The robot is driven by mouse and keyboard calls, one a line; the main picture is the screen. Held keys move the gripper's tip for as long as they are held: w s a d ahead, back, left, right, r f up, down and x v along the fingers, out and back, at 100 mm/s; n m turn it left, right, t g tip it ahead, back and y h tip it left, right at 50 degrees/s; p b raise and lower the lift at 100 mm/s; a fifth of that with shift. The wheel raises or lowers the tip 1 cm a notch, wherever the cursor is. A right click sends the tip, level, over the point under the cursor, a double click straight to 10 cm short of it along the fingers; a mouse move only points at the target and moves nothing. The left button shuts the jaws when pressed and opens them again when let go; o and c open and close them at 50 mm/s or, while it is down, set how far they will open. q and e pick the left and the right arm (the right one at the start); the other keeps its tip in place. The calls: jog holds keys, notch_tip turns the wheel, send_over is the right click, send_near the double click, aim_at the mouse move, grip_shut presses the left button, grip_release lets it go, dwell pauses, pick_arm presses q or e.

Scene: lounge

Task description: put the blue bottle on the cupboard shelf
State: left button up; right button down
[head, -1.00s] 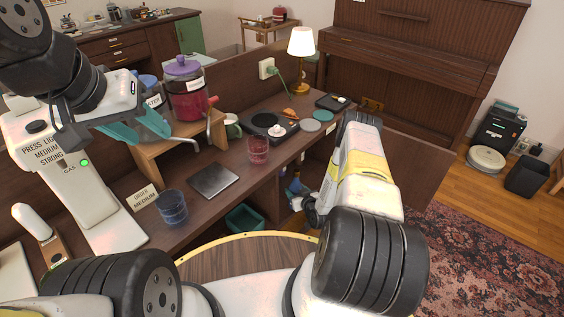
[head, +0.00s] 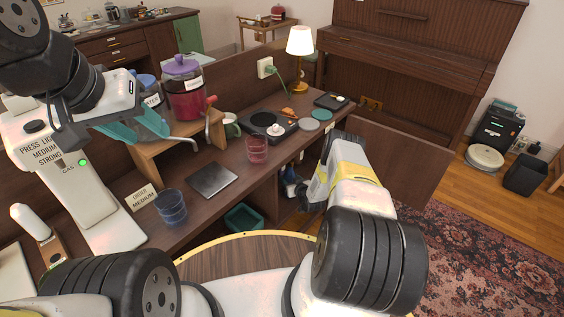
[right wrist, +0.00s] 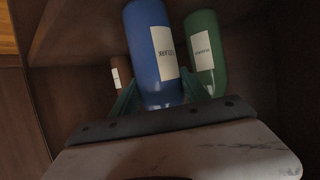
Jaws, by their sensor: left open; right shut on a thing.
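In the right wrist view the blue bottle (right wrist: 153,50), with a white label, stands between the teal fingers of my right gripper (right wrist: 158,95), which is shut on it. The bottle is inside the dark wooden cupboard (right wrist: 75,90); whether its base touches a surface is hidden. In the head view my right gripper (head: 306,194) reaches into the cupboard's opening below the counter, largely hidden by my arm. My left gripper (head: 150,126) is open and empty, above the counter by the wooden stand.
A green bottle (right wrist: 205,50) stands close right of the blue one; a brown labelled item (right wrist: 117,73) is at left. The open cupboard door (head: 395,165) is right of my arm. A glass (head: 257,148) and a blue tumbler (head: 171,207) stand on the counter (head: 225,160).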

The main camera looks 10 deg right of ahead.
jog(key=c, duration=0.6)
grip_release()
jog(key=shift+f, duration=0.1)
jog(key=shift+o, duration=0.2)
jog(key=shift+s+d+r, duration=0.1)
jog(key=shift+s+r, duration=0.05)
jog(key=shift+r, duration=0.05)
jog(key=v, duration=1.1)
jog(key=shift+s, duration=0.35)
jog(key=shift+r, duration=0.1)
